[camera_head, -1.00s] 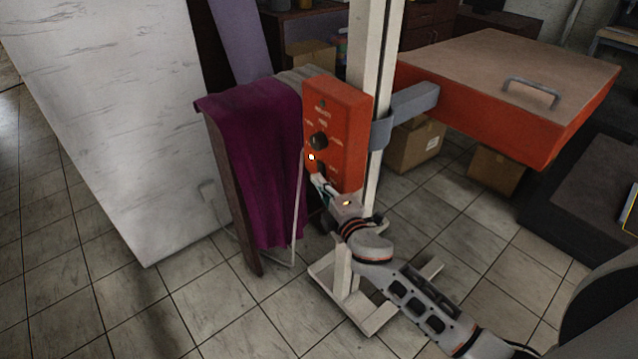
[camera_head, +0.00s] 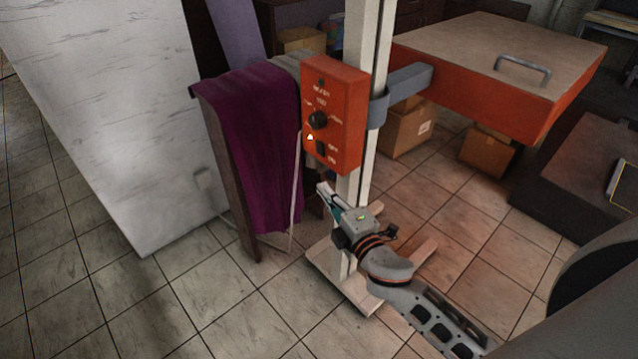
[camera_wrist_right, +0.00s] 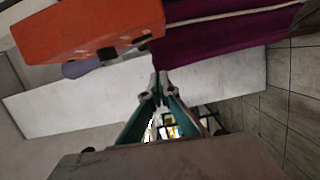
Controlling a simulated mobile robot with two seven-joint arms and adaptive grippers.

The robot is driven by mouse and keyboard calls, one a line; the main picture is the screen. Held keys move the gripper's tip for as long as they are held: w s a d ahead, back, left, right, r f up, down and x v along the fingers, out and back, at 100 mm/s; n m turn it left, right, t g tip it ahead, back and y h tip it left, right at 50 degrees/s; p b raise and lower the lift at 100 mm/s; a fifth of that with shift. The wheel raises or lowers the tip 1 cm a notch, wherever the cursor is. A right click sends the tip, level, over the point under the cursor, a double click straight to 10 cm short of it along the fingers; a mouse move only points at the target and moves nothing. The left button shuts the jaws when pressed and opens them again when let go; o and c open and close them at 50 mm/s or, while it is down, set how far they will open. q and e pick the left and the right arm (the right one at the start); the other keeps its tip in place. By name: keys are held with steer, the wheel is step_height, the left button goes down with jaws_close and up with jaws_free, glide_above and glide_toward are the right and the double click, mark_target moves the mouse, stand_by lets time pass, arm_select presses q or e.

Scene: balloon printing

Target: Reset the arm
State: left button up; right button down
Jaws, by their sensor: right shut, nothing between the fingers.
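My right gripper (camera_head: 328,192) is below the orange control box (camera_head: 334,112), apart from it, in front of the white post. In the right wrist view its fingertips (camera_wrist_right: 160,84) meet, with nothing between them. The control box has a black knob (camera_head: 317,120), a small lit orange light (camera_head: 310,138) and a dark switch below; it also shows at the upper left of the right wrist view (camera_wrist_right: 85,27). My left gripper is not in view.
A white post (camera_head: 363,60) on a wooden base carries the box and an orange press (camera_head: 480,85) with a handle. A purple cloth (camera_head: 258,140) hangs on a rack beside a white panel (camera_head: 110,120). Cardboard boxes (camera_head: 408,130) stand behind. Tiled floor is clear at front left.

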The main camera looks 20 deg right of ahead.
steer(key=shift+s, duration=0.25)
stand_by(0.3)
steer(key=s+a+f+m+g, duration=0.1)
steer(key=s+f+m+g, duration=0.2)
steer(key=s+f+m, duration=0.4)
steer(key=s+a+f+m+g+y, duration=0.1)
steer(key=s+f+m+g, duration=0.3)
steer(key=s+f, duration=1)
steer(key=f+m, duration=0.1)
steer(key=m, duration=0.2)
steer(key=shift+s+a+f, duration=0.3)
steer(key=shift+s+a, duration=0.1)
